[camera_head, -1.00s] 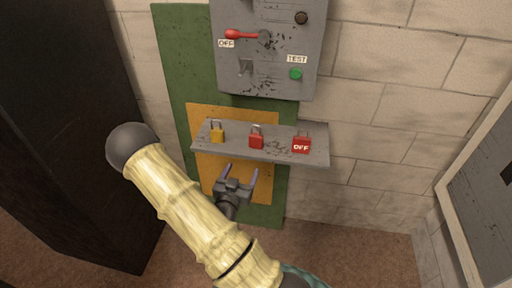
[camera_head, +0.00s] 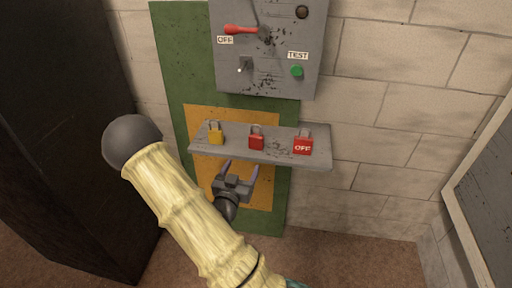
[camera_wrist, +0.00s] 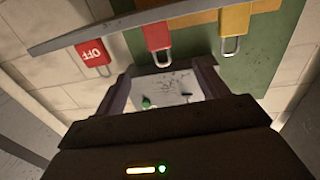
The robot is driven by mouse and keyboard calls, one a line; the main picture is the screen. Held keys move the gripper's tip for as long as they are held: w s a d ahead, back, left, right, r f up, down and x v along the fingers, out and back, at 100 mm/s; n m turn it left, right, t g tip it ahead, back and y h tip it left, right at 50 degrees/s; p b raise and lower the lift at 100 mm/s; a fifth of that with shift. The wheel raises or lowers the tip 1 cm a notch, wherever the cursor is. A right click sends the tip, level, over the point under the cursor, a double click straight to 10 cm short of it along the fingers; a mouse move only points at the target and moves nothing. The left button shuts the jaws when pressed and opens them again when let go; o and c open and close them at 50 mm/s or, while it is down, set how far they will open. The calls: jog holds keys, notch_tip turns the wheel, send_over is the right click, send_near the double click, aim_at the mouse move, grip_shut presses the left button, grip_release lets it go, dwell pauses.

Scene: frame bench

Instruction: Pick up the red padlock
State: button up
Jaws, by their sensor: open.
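A red padlock (camera_head: 256,142) with a grey shackle stands at the middle of a narrow grey shelf (camera_head: 230,143). In the wrist view the red padlock (camera_wrist: 156,36) shows ahead of the fingers, near the top middle. My gripper (camera_head: 241,170) is open and empty, in front of and below the shelf edge, a little left of the padlock. Its two fingers also show in the wrist view (camera_wrist: 165,75), apart from the padlock.
A yellow padlock (camera_head: 216,136) stands left on the shelf. A red lock-like piece marked OFF (camera_head: 303,146) stands right. A grey switch box (camera_head: 280,75) with a red lever hangs above. A dark cabinet (camera_head: 60,140) is at left.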

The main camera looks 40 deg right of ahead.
aim_at(255, 140)
jog(key=shift+w+d+f+b, duration=0.15)
jog(key=shift+d+b, duration=0.25)
jog(key=shift+b, duration=1.25)
jog(key=x, duration=0.9)
jog(key=shift+w+d, duration=0.2)
jog(key=shift+d, duration=0.15)
jog(key=x, duration=0.5)
jog(key=shift+w+r, duration=0.15)
jog(key=shift+r, duration=0.1)
jog(key=shift+c, duration=0.4)
jog(key=c, duration=1.1)
